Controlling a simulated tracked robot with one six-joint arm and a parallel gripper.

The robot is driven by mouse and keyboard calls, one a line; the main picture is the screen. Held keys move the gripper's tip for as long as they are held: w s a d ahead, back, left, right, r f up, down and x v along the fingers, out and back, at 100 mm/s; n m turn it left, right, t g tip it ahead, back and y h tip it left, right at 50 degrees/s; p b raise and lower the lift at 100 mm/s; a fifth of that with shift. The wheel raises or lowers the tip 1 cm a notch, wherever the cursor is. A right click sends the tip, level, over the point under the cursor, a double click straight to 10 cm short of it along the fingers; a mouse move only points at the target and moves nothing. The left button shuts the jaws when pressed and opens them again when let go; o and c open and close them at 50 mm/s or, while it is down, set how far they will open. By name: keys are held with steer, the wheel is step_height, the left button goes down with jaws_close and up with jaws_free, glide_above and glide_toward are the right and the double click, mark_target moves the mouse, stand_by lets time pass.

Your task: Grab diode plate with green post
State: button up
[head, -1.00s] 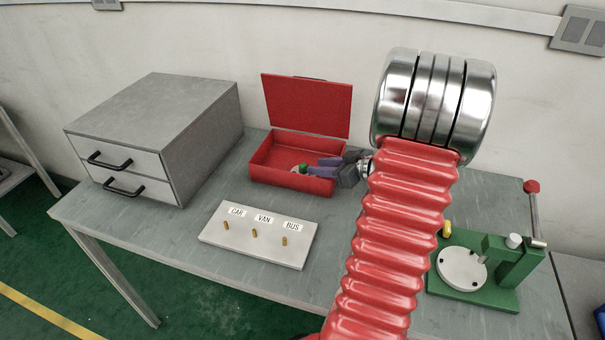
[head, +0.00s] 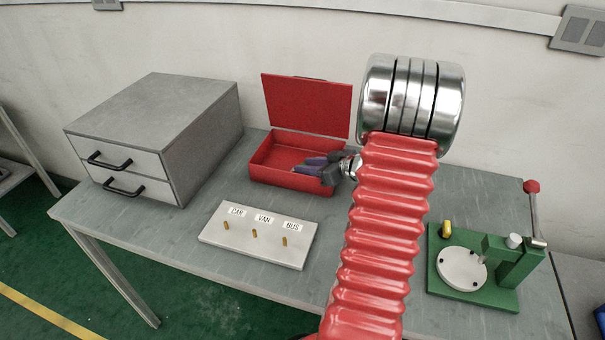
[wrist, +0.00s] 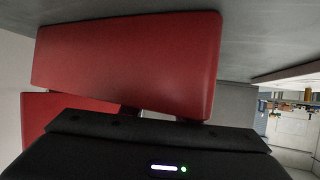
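The open red toolbox (head: 296,179) stands on the workbench, its lid (head: 306,106) raised at the back. My gripper (head: 298,166) reaches into it from the right, fingers low over the front right of its inside. Two purple-grey fingers show, but whether they are apart or closed on something is unclear. The diode plate with the green post does not show now; my fingers or the front wall may hide it. In the wrist view, a red toolbox panel (wrist: 125,62) fills much of the picture above my dark gripper body, and the fingertips are hidden.
A white board (head: 258,236) with several brass pegs labelled CAR, VAN and BUS lies in front of the toolbox. A grey drawer cabinet (head: 150,135) stands left. A green press fixture (head: 475,268) with a white disc stands right, beyond my red arm.

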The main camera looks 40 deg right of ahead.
steer(key=shift+c, duration=0.2)
jaws_close()
stand_by(0.4)
step_height(320, 180, up, 10)
stand_by(0.6)
